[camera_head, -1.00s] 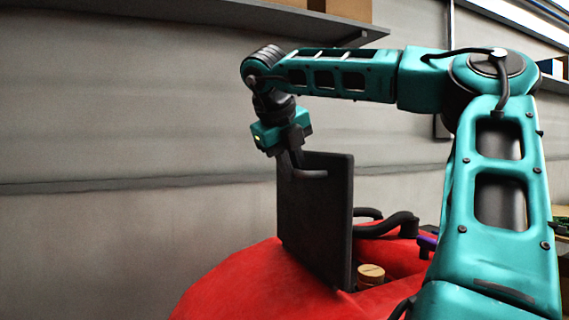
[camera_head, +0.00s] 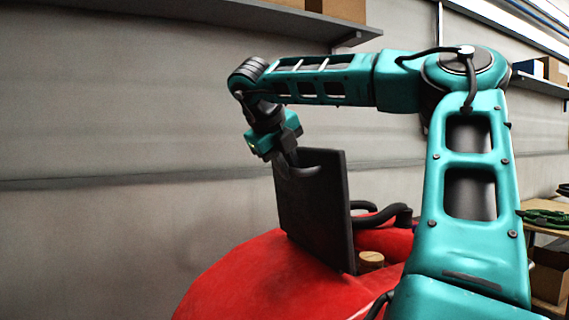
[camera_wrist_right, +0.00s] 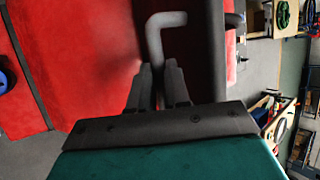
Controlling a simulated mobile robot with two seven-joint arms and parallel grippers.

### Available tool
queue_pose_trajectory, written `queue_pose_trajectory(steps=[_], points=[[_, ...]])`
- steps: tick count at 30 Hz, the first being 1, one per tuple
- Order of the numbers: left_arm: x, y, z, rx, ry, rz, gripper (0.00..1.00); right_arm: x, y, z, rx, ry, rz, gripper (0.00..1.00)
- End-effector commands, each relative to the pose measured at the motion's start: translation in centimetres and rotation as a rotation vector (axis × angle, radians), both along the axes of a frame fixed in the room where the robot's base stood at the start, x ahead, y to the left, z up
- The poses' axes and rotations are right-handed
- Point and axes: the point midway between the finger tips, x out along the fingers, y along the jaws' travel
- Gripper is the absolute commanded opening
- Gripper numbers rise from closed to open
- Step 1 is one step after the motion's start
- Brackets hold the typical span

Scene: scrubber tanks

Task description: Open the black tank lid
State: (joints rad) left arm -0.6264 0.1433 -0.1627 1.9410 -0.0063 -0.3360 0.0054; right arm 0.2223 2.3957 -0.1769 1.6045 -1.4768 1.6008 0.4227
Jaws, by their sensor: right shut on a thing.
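The black tank lid (camera_head: 312,215) stands up steeply from the red tank (camera_head: 250,285), its top leaning slightly left in the head view. A bent handle (camera_head: 305,172) sticks out near its upper left edge. My right gripper (camera_head: 287,160) is at that handle, with its jaws shut on it. In the right wrist view, the handle (camera_wrist_right: 160,28) runs down between the two fingers (camera_wrist_right: 158,85), and the dark lid (camera_wrist_right: 215,50) shows nearly edge-on beside them. My left gripper is not in view.
Black hoses (camera_head: 385,216) and a round tan cap (camera_head: 371,261) sit on the tank right of the lid. A grey wall (camera_head: 130,130) with a shelf (camera_head: 230,15) stands behind. A table (camera_head: 545,227) with green items is at the right. Space left of the lid is clear.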

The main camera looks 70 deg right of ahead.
Motion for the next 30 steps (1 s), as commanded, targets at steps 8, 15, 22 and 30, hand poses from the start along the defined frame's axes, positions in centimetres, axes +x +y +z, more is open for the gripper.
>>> queue_pose_trajectory(steps=[8, 15, 22, 30], points=[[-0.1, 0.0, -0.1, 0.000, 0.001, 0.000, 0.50, -0.2, -0.1, -0.8, 0.015, 0.016, -0.012, 0.19], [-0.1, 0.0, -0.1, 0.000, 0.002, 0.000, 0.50, -0.2, -0.1, -0.5, 0.008, 0.010, -0.008, 0.41], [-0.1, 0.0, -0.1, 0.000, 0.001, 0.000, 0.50, -0.1, -0.1, -0.2, 0.004, 0.005, -0.006, 0.42], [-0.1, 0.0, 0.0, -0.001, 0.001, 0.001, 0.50, 0.0, 1.9, 2.2, 0.000, 0.005, -0.005, 0.42]])
